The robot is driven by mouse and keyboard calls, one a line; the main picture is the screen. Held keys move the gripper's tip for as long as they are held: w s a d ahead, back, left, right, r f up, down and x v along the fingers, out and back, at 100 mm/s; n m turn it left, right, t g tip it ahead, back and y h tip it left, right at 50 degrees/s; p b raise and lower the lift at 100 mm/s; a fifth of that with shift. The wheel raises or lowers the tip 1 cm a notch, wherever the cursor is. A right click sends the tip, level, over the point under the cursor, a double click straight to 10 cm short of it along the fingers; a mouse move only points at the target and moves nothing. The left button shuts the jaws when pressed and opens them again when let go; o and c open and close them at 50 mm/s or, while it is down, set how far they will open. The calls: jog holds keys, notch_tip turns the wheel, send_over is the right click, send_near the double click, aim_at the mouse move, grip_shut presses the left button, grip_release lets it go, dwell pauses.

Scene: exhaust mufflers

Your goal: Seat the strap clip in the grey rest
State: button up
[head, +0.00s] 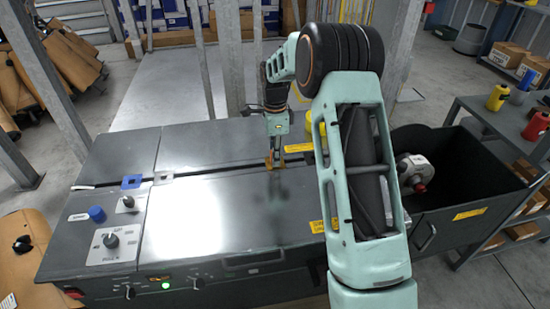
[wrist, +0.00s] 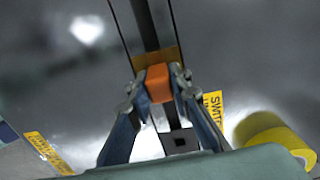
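My gripper (wrist: 159,82) has its fingers closed on both sides of an orange block, apparently the strap clip (wrist: 158,84). A yellow-brown plate shows just beyond the block. In the head view my gripper (head: 275,163) points down over the dark slot of the bench, with orange-yellow at its tips; I cannot tell whether the clip touches the bench. A small grey square frame, apparently the grey rest (head: 163,177), lies by the slot, well left of my gripper.
A blue square frame (head: 131,182) lies left of the grey one. The grey bench top (head: 215,220) between is clear. A dark bin (head: 455,165) with a metal part stands right.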

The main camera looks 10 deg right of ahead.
grip_shut()
jog(key=shift+r, duration=0.15)
jog(key=shift+r, duration=0.25)
jog(key=r, duration=0.2)
jog(key=r+p, duration=0.1)
jog(key=shift+s+d+r, duration=0.15)
jog(key=shift+d+r, duration=0.05)
jog(key=shift+d, duration=0.1)
jog(key=s+d+r+p, duration=0.1)
jog(key=s+d+r, duration=0.8)
jog(key=shift+s+d+p, duration=0.15)
jog(key=shift+s+p, duration=0.15)
jog(key=shift+p, duration=0.05)
jog(key=shift+f, duration=0.1)
